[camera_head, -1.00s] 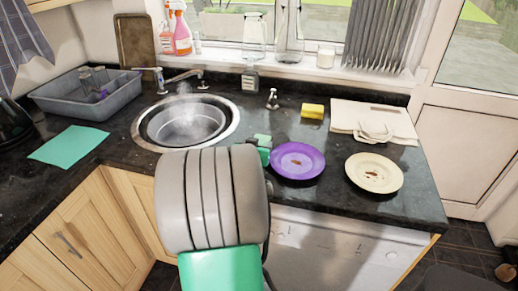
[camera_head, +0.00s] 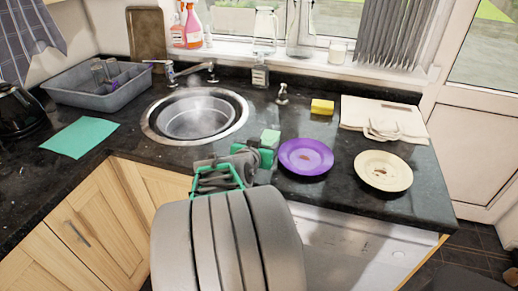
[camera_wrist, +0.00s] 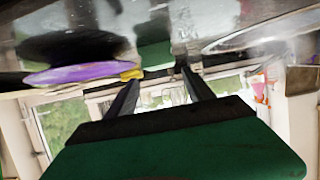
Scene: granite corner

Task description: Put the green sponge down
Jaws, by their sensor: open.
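The green sponge (camera_head: 270,138) rests on the dark granite counter between the sink and the purple plate. My gripper (camera_head: 264,152) is just on the near side of it, low over the counter. In the wrist view the sponge (camera_wrist: 156,55) shows beyond the tips of the two dark fingers (camera_wrist: 155,78), which stand apart with nothing between them. The sponge appears clear of the fingers.
A purple plate (camera_head: 306,148) and a cream plate (camera_head: 383,163), both soiled, lie to the right. The sink (camera_head: 158,122) with a steaming basin is to the left. A yellow sponge (camera_head: 322,107), a soap bottle (camera_head: 260,77) and a folded cloth (camera_head: 360,113) are behind.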

